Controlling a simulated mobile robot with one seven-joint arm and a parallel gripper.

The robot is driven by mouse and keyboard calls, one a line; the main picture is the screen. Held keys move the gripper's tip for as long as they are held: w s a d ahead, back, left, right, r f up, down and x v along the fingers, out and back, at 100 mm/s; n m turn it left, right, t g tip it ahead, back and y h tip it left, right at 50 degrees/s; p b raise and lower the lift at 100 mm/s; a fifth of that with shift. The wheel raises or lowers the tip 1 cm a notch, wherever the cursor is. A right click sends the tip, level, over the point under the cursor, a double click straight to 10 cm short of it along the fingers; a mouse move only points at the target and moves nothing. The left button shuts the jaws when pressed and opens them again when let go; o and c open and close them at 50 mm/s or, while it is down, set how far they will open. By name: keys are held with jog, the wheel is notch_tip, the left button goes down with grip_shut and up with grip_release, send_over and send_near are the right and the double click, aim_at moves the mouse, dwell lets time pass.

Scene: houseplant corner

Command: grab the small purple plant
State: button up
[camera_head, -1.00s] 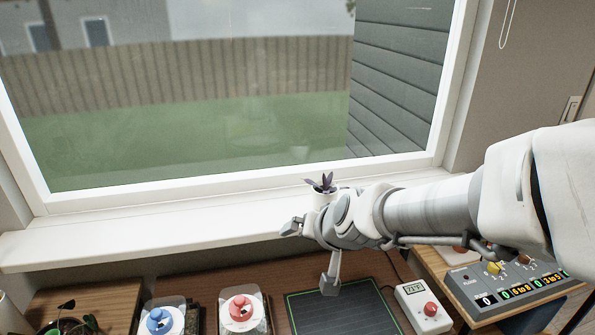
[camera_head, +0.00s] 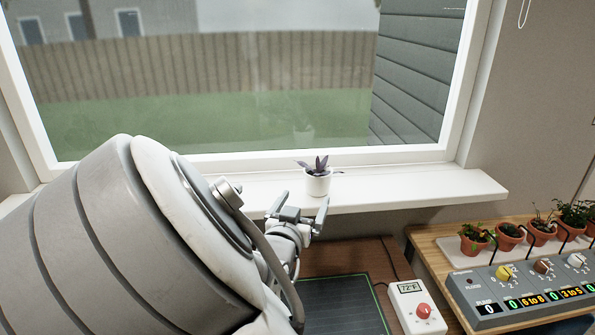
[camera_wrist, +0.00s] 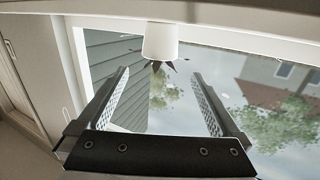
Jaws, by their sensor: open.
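The small purple plant (camera_head: 319,165) has dark purple leaves and sits in a white pot (camera_head: 318,185) on the white windowsill. In the wrist view the picture is upside down, with the white pot (camera_wrist: 160,42) at the top and the dark purple leaves (camera_wrist: 158,66) hanging below it. My gripper (camera_head: 302,207) is open and empty, just in front of and below the pot. In the wrist view the gripper (camera_wrist: 160,82) has its two fingers spread wide, with the pot between their lines and beyond the tips.
The windowsill (camera_head: 420,188) is clear on the pot's right. Behind it is the window glass (camera_head: 200,110). Below right are a thermostat box with a red knob (camera_head: 423,311), a grey control panel (camera_head: 530,288) and several potted plants (camera_head: 510,236). A dark mat (camera_head: 345,305) lies below.

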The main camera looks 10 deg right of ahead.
aim_at(320, 167)
jog(key=b+x, duration=0.4)
jog(key=x, duration=1.3)
jog(key=shift+w+b, duration=0.2)
jog(key=shift+b, duration=0.2)
jog(key=shift+r, duration=0.1)
jog(key=shift+c, duration=0.2)
jog(key=c, duration=1.2)
jog(key=shift+c, duration=0.2)
